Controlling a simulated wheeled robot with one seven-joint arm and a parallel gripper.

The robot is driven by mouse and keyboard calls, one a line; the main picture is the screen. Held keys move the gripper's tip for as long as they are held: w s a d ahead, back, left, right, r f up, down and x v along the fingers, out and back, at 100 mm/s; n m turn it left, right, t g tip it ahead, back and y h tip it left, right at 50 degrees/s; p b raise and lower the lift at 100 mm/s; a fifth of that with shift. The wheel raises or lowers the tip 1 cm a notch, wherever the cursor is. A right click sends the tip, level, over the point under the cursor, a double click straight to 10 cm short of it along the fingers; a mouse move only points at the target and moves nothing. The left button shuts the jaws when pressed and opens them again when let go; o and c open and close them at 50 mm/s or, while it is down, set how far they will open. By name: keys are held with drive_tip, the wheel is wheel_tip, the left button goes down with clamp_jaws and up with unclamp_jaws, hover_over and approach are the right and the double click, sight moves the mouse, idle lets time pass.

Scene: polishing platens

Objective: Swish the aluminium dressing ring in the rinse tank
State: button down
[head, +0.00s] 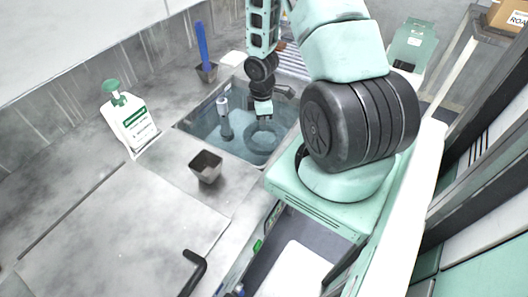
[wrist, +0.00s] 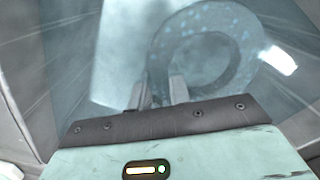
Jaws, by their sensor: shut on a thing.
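My gripper (head: 265,117) reaches down into the rinse tank (head: 183,124), a sunken basin with bluish water. It is shut on the aluminium dressing ring (head: 258,151), a grey ring low in the tank. In the wrist view my gripper's fingers (wrist: 159,92) pinch the near left part of the ring (wrist: 244,45), one finger on each side of its wall. The ring's face has pale blue speckles and its hole is open to view. Whether the ring touches the tank floor I cannot tell.
A grey upright fitting (head: 224,120) stands in the tank's left part. A small dark cup (head: 206,167) sits on the deck in front. A white bottle with a green pump (head: 130,120) stands left. A blue rod rises from a holder (head: 206,72) behind the tank.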

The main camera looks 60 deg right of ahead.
wheel_tip(320, 180, up, 12)
drive_tip(key=p, duration=1)
drive_tip(key=shift+p, duration=0.35)
drive_tip(key=shift+f, duration=0.15)
idle(0.6)
